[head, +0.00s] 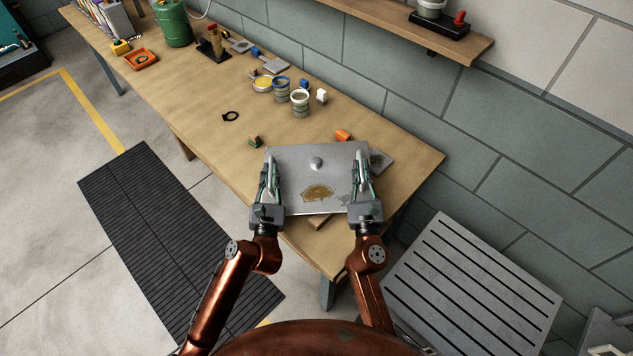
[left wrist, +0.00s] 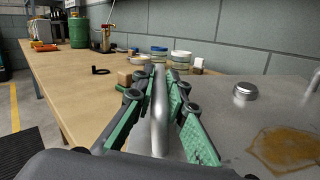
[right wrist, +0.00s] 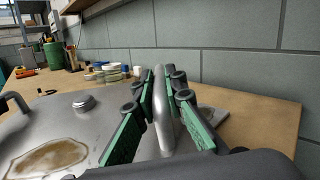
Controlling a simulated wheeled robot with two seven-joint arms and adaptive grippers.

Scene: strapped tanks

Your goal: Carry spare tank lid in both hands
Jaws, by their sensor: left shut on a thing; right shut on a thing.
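The spare tank lid (head: 318,172) is a grey metal plate with a round knob in its middle, a brown stain and a bar handle at each side. It is at the near end of the workbench in the head view. My left gripper (head: 270,180) is shut on the lid's left handle (left wrist: 159,120). My right gripper (head: 362,178) is shut on the right handle (right wrist: 163,115). The lid also shows in the left wrist view (left wrist: 245,118) and the right wrist view (right wrist: 70,125). Whether it touches the bench cannot be told.
The wooden workbench (head: 190,100) runs to the far left along a block wall. Cans (head: 300,103), a black ring (head: 230,116) and small blocks lie beyond the lid. A grey flat plate (head: 380,160) lies by its right edge. A slatted grey surface (head: 470,290) stands at right.

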